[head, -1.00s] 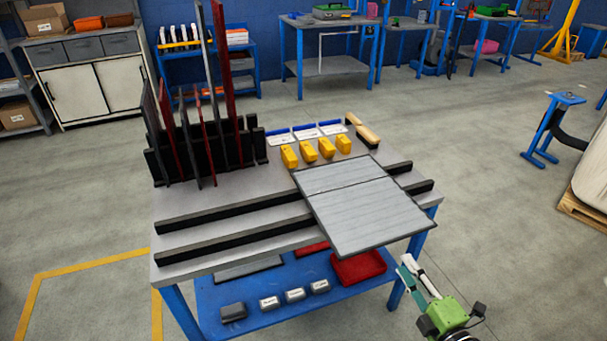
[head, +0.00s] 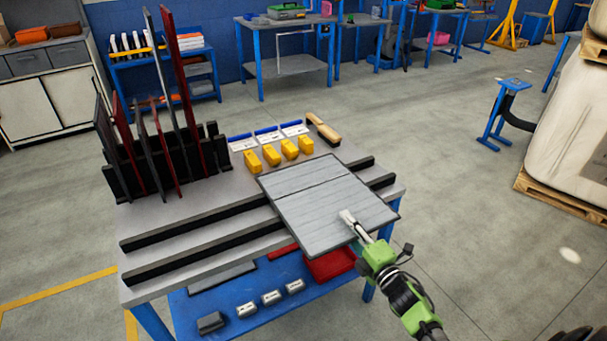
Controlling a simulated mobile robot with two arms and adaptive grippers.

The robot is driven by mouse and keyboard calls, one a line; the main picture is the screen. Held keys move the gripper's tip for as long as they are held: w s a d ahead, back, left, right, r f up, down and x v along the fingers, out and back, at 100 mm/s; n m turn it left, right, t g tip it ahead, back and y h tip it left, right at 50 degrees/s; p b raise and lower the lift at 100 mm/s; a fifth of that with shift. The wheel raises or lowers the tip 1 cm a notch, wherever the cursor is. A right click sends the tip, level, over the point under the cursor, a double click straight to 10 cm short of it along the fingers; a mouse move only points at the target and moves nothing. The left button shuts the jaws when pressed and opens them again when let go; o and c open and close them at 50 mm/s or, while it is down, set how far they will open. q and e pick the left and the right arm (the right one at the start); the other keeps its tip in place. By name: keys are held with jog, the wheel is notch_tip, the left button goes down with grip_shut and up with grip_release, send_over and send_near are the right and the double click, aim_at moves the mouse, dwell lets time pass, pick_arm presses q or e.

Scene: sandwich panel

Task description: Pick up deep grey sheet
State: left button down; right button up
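Several thin upright sheets, some dark grey and some red, stand in a black slotted rack (head: 215,150) at the left rear of the table. A tall dark grey sheet (head: 161,85) stands beside a tall red sheet (head: 184,75); a shorter dark grey sheet (head: 105,138) is at the left end. I cannot tell which one is the deep grey sheet. A light grey panel with dark edges (head: 315,205) lies flat over the rails at the table's right. My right gripper (head: 348,217) overlaps this panel's front right part; its finger opening and any contact are unclear. My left gripper is out of view.
Two black rails (head: 200,229) run along the table (head: 130,208). Several yellow blocks (head: 271,155), blue-and-white items (head: 268,134) and a brush (head: 322,128) lie behind the panel. A red bin (head: 328,265) sits on the lower blue shelf.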

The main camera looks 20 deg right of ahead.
jog(key=shift+w, duration=0.45)
jog(key=shift+c, duration=0.2)
grip_shut()
jog(key=shift+r, duration=0.1)
